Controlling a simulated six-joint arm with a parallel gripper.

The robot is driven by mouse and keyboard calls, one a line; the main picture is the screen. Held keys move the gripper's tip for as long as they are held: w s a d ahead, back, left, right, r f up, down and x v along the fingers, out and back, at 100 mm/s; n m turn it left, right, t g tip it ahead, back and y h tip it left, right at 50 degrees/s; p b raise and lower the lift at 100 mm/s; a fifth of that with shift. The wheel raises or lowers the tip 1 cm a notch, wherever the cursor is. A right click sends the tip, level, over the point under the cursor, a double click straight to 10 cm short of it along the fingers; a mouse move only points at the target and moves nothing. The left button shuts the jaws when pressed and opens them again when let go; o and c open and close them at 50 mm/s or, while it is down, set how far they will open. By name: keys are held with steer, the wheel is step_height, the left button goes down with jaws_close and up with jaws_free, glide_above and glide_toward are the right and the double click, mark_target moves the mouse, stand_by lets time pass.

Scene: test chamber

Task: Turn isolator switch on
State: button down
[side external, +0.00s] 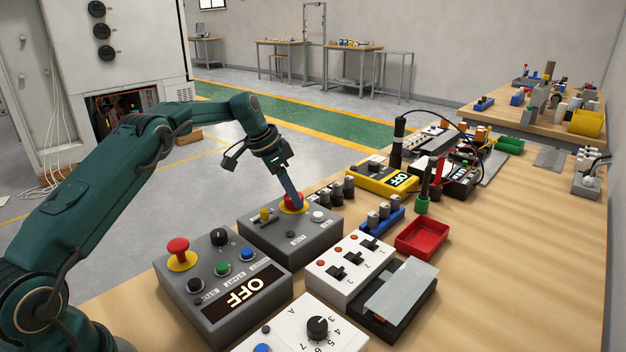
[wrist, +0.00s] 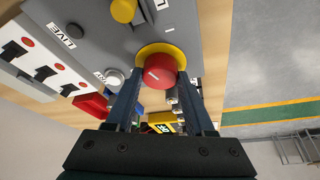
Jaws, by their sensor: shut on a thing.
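A round red knob on a yellow disc (side external: 304,208) sits on top of a grey box (side external: 275,238), seemingly the isolator switch; its on or off position cannot be read. In the wrist view, the red knob (wrist: 160,69) is between the two fingers of my gripper (wrist: 158,80). In the side view my gripper (side external: 293,203) reaches down to the knob and partly hides it. The same box has a yellow knob (wrist: 123,10), a pale round button (wrist: 115,77) and a "LIVE" label.
Left of this box stands a grey box (side external: 225,285) with a red mushroom button (side external: 178,248) and an "OFF" display. A white box with several black switches (side external: 345,265), a red tray (side external: 422,237) and a yellow "OFF" unit (side external: 383,180) are close by.

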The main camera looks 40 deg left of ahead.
steer(key=shift+m, duration=0.7)
steer(key=shift+c, duration=1.3)
jaws_free()
steer(key=shift+v, duration=2.55)
